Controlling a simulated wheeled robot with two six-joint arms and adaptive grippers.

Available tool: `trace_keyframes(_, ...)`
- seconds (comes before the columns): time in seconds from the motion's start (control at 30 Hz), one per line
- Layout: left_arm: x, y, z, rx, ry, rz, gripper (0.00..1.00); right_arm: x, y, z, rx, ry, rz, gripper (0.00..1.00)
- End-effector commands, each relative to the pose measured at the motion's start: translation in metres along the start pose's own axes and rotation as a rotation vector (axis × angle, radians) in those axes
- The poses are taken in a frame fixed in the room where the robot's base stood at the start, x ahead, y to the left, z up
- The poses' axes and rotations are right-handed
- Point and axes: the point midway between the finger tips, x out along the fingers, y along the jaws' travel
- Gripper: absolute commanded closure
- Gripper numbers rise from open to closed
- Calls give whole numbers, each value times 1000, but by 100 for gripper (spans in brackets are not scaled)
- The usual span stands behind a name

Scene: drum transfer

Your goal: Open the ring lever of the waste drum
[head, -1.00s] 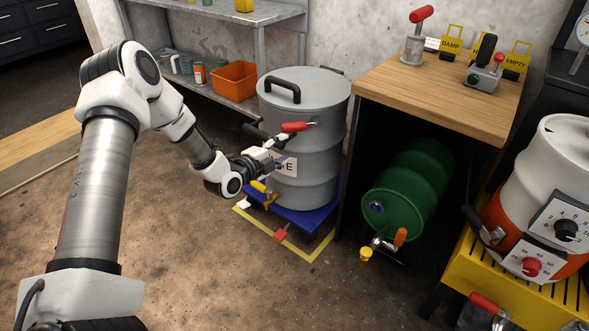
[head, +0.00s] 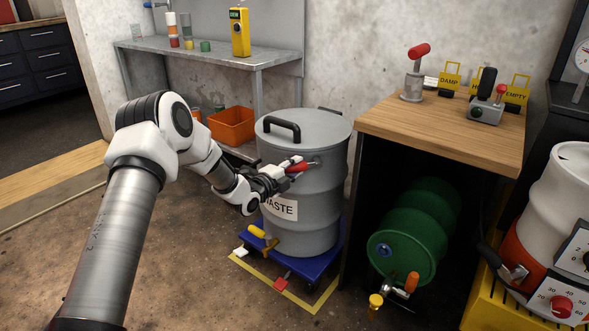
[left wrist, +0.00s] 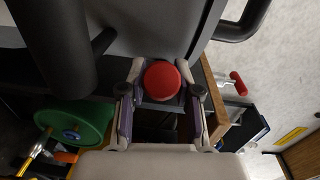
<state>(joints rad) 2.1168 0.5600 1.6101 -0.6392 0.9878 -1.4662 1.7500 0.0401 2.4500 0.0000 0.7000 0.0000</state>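The grey waste drum (head: 322,205) stands upright in the head view, with a lid, a black lid handle (head: 282,126) and a WASTE label (head: 281,208). Its ring lever has a red grip (head: 298,168) near the upper front of the drum. My left gripper (head: 291,167) is at this grip. In the left wrist view the red grip (left wrist: 162,80) is seen end-on between the fingers of my left gripper (left wrist: 161,88). The fingers are apart, with a narrow gap showing on both sides. The fingers partly hide the lever in the head view. My right gripper is not in view.
The drum stands on a blue dolly (head: 318,262) inside yellow floor tape. A wooden-topped bench (head: 445,120) with a green drum (head: 410,237) under it is close on the right. A metal shelf (head: 210,50) and orange bin (head: 232,126) are behind. Floor at front left is clear.

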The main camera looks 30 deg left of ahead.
Motion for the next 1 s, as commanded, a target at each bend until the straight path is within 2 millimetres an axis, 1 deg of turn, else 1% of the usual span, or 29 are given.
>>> trace_keyframes(0.03,0,0,0,0,0,0,98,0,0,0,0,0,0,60)
trace_keyframes(0.07,0,0,0,0,0,0,100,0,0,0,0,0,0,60)
trace_keyframes(0.33,0,0,-1,0,-6,0,100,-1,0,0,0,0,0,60)
trace_keyframes(0.57,-2,-1,-7,-4,-66,-3,100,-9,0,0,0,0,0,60)
trace_keyframes(0.77,-4,-1,-18,-12,-186,-11,100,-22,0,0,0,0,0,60)
trace_keyframes(1.0,-5,-1,-36,-22,-393,-31,100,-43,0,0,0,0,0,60)
